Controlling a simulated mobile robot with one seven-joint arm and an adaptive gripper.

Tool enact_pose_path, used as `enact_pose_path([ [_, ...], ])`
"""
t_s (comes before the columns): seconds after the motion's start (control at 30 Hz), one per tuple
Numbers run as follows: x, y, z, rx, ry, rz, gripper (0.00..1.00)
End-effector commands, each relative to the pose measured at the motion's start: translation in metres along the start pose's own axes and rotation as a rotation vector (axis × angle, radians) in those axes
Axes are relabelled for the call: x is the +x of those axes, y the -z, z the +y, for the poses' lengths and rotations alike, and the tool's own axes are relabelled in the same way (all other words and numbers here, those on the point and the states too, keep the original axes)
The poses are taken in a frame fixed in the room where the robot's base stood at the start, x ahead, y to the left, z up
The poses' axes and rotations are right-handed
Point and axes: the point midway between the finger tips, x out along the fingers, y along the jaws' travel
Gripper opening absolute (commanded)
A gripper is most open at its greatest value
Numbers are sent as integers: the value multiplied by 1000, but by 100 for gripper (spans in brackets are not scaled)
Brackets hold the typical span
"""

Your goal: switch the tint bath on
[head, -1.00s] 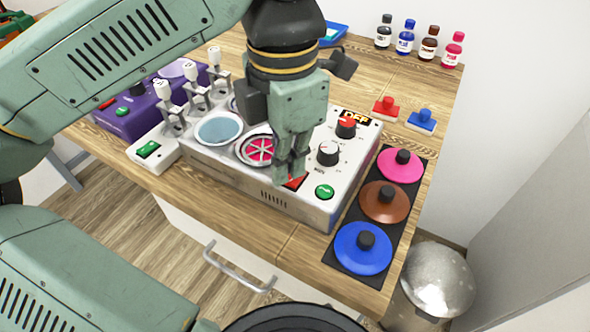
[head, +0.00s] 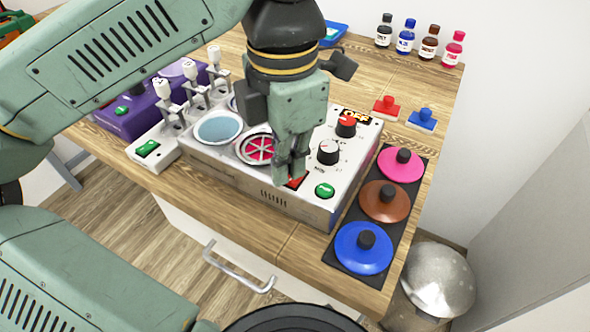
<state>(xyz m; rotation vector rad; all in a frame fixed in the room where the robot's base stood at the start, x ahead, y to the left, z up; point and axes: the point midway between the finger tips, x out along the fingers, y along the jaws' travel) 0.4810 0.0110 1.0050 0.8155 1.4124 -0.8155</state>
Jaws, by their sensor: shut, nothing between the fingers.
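The tint bath appears to be the white box (head: 225,165) on the wooden counter. Its top has round wells, one with blue liquid (head: 219,128) and one with a pink spoked insert (head: 258,148). It carries two black knobs, one red-topped (head: 346,126), one plain (head: 328,152). A small orange display (head: 356,116) seems to read OFF. Near the front edge are a red switch (head: 297,183) and a green button (head: 325,190). My gripper (head: 289,178) is shut and points down at the red switch, partly hiding it. Contact cannot be told.
Pink (head: 400,164), brown (head: 384,201) and blue (head: 363,248) lids lie on a dark mat at right. A dispenser with white-topped levers (head: 163,88) and a purple box (head: 125,117) stand at left. Red (head: 386,108) and blue (head: 422,120) stamp-like pieces and several bottles (head: 405,38) are behind.

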Motion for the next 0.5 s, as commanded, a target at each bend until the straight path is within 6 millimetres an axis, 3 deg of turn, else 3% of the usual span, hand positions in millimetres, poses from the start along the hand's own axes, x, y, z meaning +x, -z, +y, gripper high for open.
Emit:
enact_pose_path([
  [0.5,9,0,0,0,0,0,0],
])
